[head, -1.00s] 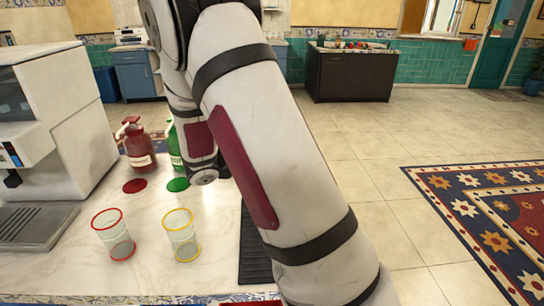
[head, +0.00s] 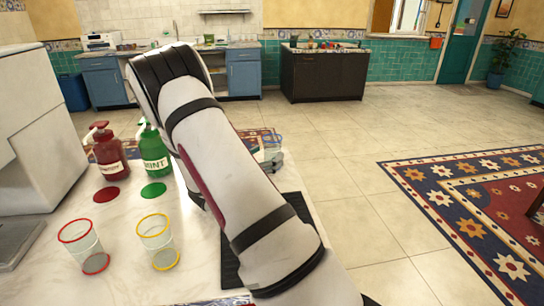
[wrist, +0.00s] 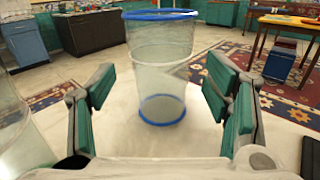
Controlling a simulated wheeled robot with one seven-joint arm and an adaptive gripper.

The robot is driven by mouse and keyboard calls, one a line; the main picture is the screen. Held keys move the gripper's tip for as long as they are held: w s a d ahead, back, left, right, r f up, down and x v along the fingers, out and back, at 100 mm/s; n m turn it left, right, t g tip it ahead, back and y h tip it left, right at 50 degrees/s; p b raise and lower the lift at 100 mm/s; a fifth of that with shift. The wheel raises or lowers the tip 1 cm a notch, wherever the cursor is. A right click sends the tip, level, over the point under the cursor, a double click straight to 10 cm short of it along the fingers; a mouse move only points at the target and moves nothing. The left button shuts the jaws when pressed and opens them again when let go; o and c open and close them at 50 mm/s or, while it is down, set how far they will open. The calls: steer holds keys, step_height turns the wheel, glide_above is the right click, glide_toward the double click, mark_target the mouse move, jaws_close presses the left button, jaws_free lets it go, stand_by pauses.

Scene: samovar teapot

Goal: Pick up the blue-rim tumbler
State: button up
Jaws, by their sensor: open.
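The blue-rim tumbler (wrist: 162,70) is a clear upright glass with a blue rim and a blue ring round its base. It stands on the pale counter in the wrist view, between the spread fingers of my gripper (wrist: 162,88). The gripper is open, with green-padded fingers left and right of the glass and a visible gap on each side. In the head view the blue-rim tumbler (head: 269,141) shows only partly beyond my arm, at the counter's far right. My arm hides most of the gripper there.
A red-rim tumbler (head: 82,245) and a yellow-rim tumbler (head: 157,242) stand on the near counter. Red (head: 108,152) and green (head: 153,152) pump bottles stand behind them. A white machine (head: 38,130) is at left. Another clear glass (wrist: 14,125) is close at the wrist view's left edge.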

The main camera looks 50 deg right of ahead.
steer(key=shift+d, duration=0.45)
steer(key=c, duration=1.3)
steer(key=shift+o, duration=0.2)
step_height(320, 180, up, 10)
steer(key=p, duration=0.1)
